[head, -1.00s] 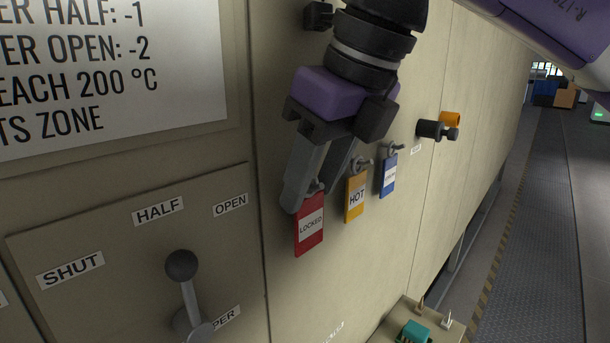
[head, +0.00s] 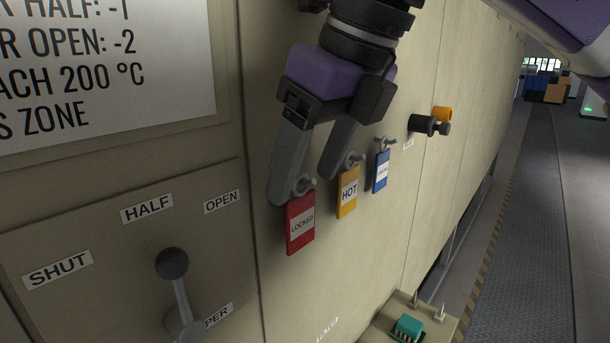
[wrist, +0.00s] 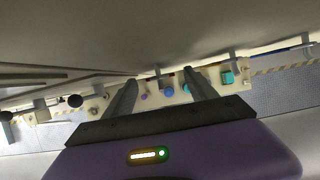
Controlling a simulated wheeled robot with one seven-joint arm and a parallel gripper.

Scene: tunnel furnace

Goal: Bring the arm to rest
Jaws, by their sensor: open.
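My gripper (head: 305,185) is open, its two grey fingers spread and pointing down in front of the furnace wall in the head view. No object shows between the fingers, which also appear in the wrist view (wrist: 160,88). A red LOCKED tag (head: 301,224) hangs on a hook just below the left fingertip; I cannot tell whether they touch. An orange HOT tag (head: 348,192) hangs just right of the right finger. My arm comes down from the top of the picture.
A blue tag (head: 381,171) hangs further right. A dark knob (head: 427,125) juts from the wall beyond it. A damper lever (head: 174,290) stands at lower left on a panel marked SHUT, HALF, OPEN. A small ledge holds a teal item (head: 408,327). The aisle floor (head: 530,230) at right is clear.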

